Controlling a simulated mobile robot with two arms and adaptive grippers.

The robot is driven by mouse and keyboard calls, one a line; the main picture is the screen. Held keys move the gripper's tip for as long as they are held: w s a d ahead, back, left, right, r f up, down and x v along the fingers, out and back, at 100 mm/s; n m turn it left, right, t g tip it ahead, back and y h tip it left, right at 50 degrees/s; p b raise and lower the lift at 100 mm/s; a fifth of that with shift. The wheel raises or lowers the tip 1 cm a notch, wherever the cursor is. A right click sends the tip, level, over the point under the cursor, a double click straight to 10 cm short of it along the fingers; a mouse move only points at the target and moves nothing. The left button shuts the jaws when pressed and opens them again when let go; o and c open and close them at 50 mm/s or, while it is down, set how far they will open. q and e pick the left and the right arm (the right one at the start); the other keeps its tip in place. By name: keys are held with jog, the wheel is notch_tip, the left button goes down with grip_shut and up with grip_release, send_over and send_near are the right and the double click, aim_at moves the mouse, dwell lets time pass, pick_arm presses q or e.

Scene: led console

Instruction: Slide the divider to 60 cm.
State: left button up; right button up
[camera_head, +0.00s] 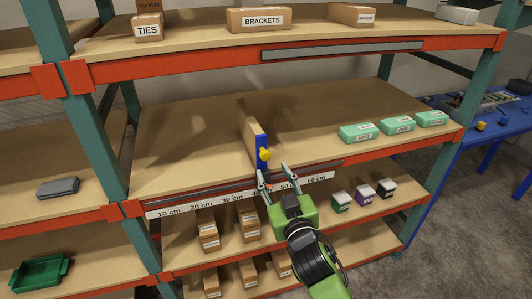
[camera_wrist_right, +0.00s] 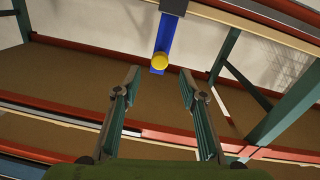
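The divider (camera_head: 249,130) is a tan upright panel on the middle shelf with a blue front strip (camera_head: 261,150) and a round yellow knob (camera_head: 265,154). It stands near the hidden 40 cm mark, between the 30 and 50 labels of the white scale strip (camera_head: 180,208). The 60 cm label is farther right. My right gripper (camera_head: 273,169) is open and empty, in front of and slightly below the knob. In the right wrist view, the knob (camera_wrist_right: 159,61) is centred just beyond the parted fingertips (camera_wrist_right: 160,72). My left gripper is out of view.
Several mint-green boxes (camera_head: 398,125) stand at the right of the divider's shelf. The shelf (camera_head: 185,140) is bare left of the divider and for some distance right of it. Small cartons (camera_head: 249,220) sit below; labelled boxes (camera_head: 259,19) sit above. A blue table (camera_head: 490,130) stands right.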

aim_at(266, 158)
jog(key=p+x, duration=0.1)
jog(key=x, duration=0.8)
jog(key=shift+w+a, duration=0.1)
jog(key=shift+w, duration=0.1)
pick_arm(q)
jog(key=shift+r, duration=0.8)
